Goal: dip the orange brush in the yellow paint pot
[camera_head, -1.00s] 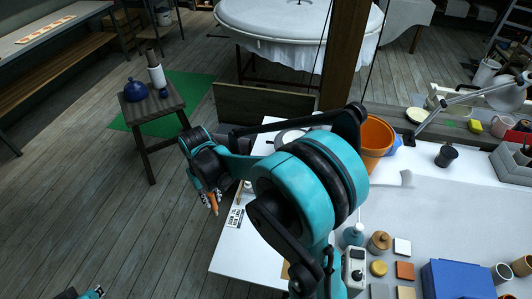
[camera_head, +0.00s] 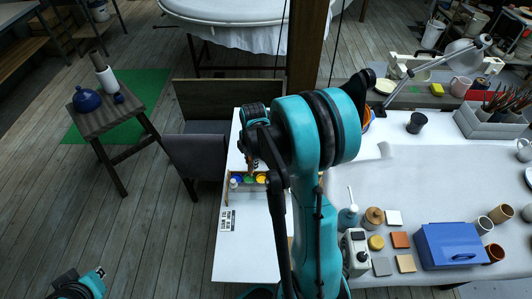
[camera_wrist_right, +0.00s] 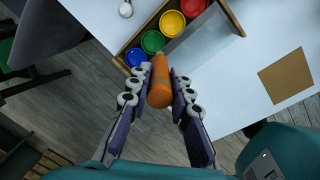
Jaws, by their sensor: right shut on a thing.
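The orange brush (camera_wrist_right: 160,84) is between the fingers of my right gripper (camera_wrist_right: 160,72), which is shut on it. Its bristles cannot be made out. The brush appears apart from the pots, nearer the blue and green end. In the head view my right gripper (camera_head: 251,160) is by the pots, partly hidden by my arm. My left gripper (camera_head: 98,272) is at the lower left, its jaws unclear.
The white table (camera_head: 245,250) holds a printed card (camera_head: 227,220) in front of the tray. A grey chair (camera_head: 198,160) stands left of the table. A blue box (camera_head: 450,246), tiles and jars stand on the right. Open floor lies to the left.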

